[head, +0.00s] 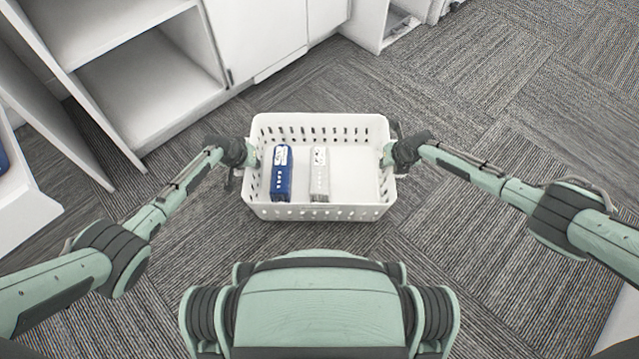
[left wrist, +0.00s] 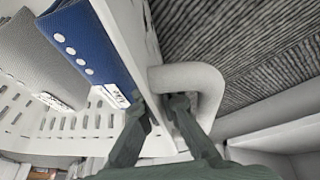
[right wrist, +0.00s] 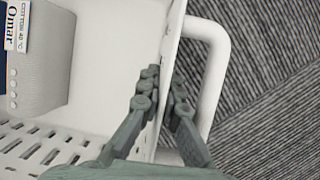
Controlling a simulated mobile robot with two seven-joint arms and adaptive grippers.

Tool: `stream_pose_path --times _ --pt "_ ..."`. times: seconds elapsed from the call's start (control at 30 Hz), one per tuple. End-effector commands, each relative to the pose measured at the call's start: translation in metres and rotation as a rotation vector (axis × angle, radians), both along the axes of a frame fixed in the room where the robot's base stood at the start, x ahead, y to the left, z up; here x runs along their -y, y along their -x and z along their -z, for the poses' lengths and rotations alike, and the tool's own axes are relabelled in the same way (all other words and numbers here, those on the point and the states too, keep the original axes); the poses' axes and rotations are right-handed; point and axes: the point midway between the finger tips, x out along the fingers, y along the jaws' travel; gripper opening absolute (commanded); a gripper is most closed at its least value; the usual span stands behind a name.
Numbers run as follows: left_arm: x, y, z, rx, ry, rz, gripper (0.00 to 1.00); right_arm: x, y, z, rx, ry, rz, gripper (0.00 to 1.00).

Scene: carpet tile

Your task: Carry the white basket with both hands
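The white basket (head: 340,212) is in the middle of the head view, upright and in front of me. A blue package (head: 281,174) and a pale grey package (head: 320,175) stand side by side inside it. My left gripper (left wrist: 157,103) has one finger inside the left wall and one outside, within the loop of the handle (left wrist: 212,88); it is shut on the basket's side. My right gripper (right wrist: 165,82) is shut on the right wall, with a finger on each side, beside the right handle (right wrist: 222,75). Whether the basket touches the floor is unclear.
Grey carpet (head: 470,120) lies around and beneath the basket, with free room to the right. An open white shelf unit (head: 150,85) and white cabinets (head: 258,35) stand behind and to the left. A white surface (head: 25,200) is at the left edge.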

Motion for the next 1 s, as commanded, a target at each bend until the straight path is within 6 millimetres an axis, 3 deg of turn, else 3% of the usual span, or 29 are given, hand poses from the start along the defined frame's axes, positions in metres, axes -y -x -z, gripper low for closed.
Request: stream_pose_path --times 0.03,0.17,0.67,0.87,1.0 --pt "-0.002 0.000 -0.001 -0.001 -0.002 -0.001 0.10 0.002 0.000 -0.001 0.000 0.003 0.001 0.10" --pt "-0.001 0.000 -0.001 -0.001 -0.002 -0.001 0.26 0.001 0.000 -0.001 0.000 0.002 0.001 0.26" --pt "-0.005 0.000 -0.006 0.000 -0.006 -0.002 0.26 0.005 0.000 -0.006 0.000 0.006 0.003 0.26" --pt "-0.005 -0.001 -0.027 0.001 -0.006 -0.003 0.26 0.006 -0.001 -0.027 0.000 0.008 0.004 0.26" --pt "-0.005 -0.001 -0.052 0.001 -0.006 -0.003 0.26 0.006 -0.001 -0.052 0.000 0.008 0.004 0.26"
